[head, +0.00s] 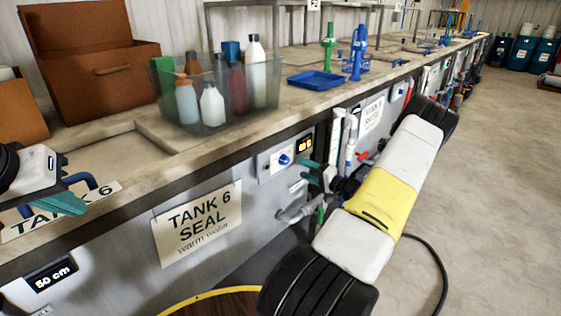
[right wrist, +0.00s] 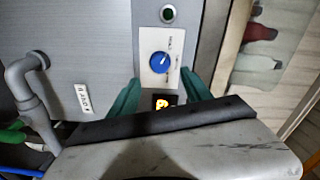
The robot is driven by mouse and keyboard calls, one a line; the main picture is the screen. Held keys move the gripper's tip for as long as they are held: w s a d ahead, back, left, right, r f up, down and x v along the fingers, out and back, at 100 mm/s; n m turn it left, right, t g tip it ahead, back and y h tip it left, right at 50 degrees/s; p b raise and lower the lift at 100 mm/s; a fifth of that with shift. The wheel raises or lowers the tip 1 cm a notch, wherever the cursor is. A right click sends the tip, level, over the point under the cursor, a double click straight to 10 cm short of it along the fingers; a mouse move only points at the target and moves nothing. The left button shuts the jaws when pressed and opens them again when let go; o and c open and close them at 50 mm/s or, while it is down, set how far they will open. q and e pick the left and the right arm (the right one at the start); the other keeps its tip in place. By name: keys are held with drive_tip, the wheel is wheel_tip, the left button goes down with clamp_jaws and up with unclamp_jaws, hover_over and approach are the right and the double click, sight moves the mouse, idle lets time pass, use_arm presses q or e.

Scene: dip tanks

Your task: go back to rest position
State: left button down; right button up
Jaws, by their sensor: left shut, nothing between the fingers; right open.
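My left gripper (head: 62,204) is at the left edge of the head view, above the counter front by a Tank 6 label. Its teal fingers are shut and empty. My right gripper (head: 311,173) is in front of the Tank 6 control panel (head: 277,160), beside the lit display. In the right wrist view its teal fingers (right wrist: 162,90) are spread, with the blue knob (right wrist: 160,63) just beyond and between them. I cannot tell whether they touch the panel. My right arm stretches across the right half of the head view.
A clear bin of bottles (head: 215,117) stands on the counter near its front edge. A brown box (head: 90,70) is behind it, left. A blue tray (head: 316,80) lies farther along. Grey pipes (right wrist: 32,95) stick out near my right gripper. The floor (head: 490,190) at right is open.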

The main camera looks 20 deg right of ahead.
idle(0.3)
drive_tip(key=s+a+r+n+g+y, duration=0.1)
drive_tip(key=s+a+r+n+g, duration=0.15)
drive_tip(key=a+r+g, duration=0.4)
drive_tip(key=s+a+r+n+g+y, duration=0.1)
drive_tip(key=a+r+n+y, duration=0.2)
drive_tip(key=a, duration=0.7)
drive_tip(key=s+a+r+n+g, duration=0.2)
drive_tip(key=a+r+n+g, duration=0.1)
drive_tip(key=a+r, duration=0.4)
drive_tip(key=s+a+r+n+h, duration=0.1)
drive_tip(key=s+a+r+h, duration=0.1)
drive_tip(key=s, duration=0.5)
drive_tip(key=s+a+r+h, duration=0.3)
drive_tip(key=s+r, duration=0.2)
drive_tip(key=s, duration=0.3)
drive_tip(key=s+a+r+n+h, duration=0.1)
drive_tip(key=s+a+r+h, duration=0.1)
drive_tip(key=s, duration=0.5)
wheel_tip(320, 180, up, 2)
drive_tip(key=shift+s+a+n+h, duration=0.15)
drive_tip(key=shift+s+n+h, duration=0.25)
drive_tip(key=shift+h, duration=0.3)
